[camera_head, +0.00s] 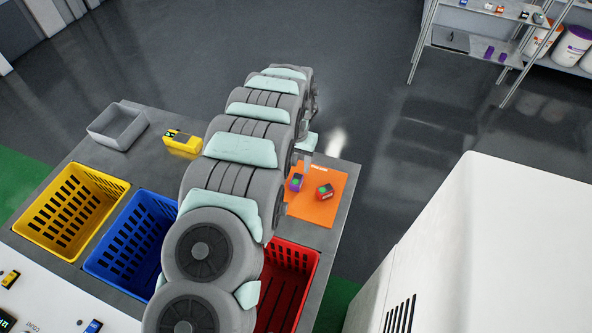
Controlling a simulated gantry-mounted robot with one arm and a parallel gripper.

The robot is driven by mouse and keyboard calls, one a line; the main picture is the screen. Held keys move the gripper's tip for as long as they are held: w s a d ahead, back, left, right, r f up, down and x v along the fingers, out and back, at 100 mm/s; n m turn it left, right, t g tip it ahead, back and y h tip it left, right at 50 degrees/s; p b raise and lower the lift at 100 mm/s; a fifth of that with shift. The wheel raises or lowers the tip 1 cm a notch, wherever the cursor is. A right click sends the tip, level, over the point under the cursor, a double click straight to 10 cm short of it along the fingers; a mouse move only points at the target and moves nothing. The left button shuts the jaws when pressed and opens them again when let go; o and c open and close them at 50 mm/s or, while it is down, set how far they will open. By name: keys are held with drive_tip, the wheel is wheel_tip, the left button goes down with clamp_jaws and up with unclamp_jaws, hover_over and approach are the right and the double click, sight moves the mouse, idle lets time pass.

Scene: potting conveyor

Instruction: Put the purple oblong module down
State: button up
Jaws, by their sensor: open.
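The purple oblong module (296,182), with a green patch on it, is at the orange mat (304,208) on the grey table. My gripper (301,168) is just above it, small and partly hidden behind my arm. It is open, and its fingers are hard to make out. I cannot tell whether they still touch the module. A red module (324,191) with a green patch lies on the mat to the right of the purple one.
Yellow (38,238), blue (107,272) and red (313,262) crates line the table's near side. A grey tray (103,138) and a yellow device (182,139) stand at the back left. A white cabinet (500,240) is at right. My arm covers the middle.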

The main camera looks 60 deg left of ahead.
drive_tip(key=shift+r, duration=1.1)
